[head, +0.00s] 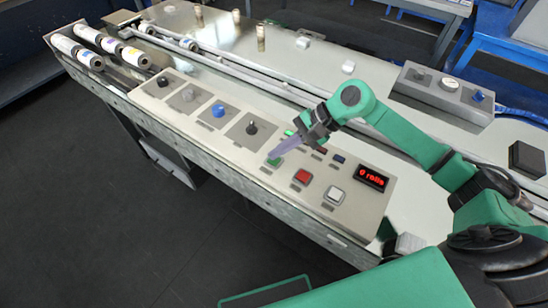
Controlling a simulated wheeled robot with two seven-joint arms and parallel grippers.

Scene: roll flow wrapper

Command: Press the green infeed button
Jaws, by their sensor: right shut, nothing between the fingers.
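The control panel (246,158) is a beige slab on the near side of the machine. The green button (273,163) sits in its front row, left of a red button (302,177) and a white button (335,194). My right gripper (273,157) is shut and empty, with its fingertips pointing down at the green button. The tips overlap the button in the picture; I cannot tell whether they touch it. A small green light (290,133) shows near the gripper's wrist. My left gripper is not in view.
Several knobs, one of them blue (218,109), stand on the panel to the left. A red display (371,177) reads "0 rolls". White rolls (77,51) lie at the far left. A grey box with knobs (443,95) stands behind my right arm.

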